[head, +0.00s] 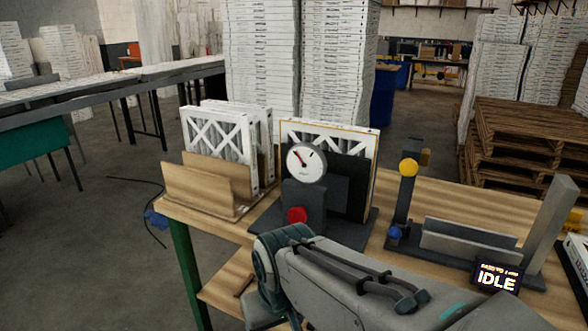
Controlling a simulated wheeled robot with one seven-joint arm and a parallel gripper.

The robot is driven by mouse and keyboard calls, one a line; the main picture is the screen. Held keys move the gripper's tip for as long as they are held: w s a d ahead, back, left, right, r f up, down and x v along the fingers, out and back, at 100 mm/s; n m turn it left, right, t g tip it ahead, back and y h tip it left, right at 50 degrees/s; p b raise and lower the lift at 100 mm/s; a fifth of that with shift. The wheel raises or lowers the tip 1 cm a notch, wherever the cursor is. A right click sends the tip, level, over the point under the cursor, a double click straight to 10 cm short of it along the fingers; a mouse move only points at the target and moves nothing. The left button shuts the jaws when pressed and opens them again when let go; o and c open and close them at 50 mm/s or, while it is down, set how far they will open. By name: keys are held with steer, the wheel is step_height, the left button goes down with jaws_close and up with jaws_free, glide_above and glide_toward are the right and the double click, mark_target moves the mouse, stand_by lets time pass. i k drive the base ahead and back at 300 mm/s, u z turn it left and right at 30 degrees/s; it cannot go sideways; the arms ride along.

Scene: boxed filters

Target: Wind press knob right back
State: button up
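A dark fixture (304,194) stands on the wooden table, with a round white gauge (306,161) on top and a red knob (297,215) low on its front. A white framed filter (352,141) stands upright against its dark back plate. To the right, another dark fixture has a post (404,200) with a yellow knob (409,168) near its top and a blue knob (396,233) near its base. The frame does not show for certain which is the press knob. My arm crosses the lower middle; my gripper's fingers are not in view.
A wooden rack (207,187) with upright filters stands at the table's left. A small display (497,277) reading IDLE is at the right front, near an upright grey plate (549,229). Pallets (525,130) and tall filter stacks (300,60) stand behind. Floor is open at the left.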

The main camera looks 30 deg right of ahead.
mark_target(295, 214)
steer(key=z, duration=2.35)
steer(key=k, duration=0.95)
steer(key=u, duration=1.75)
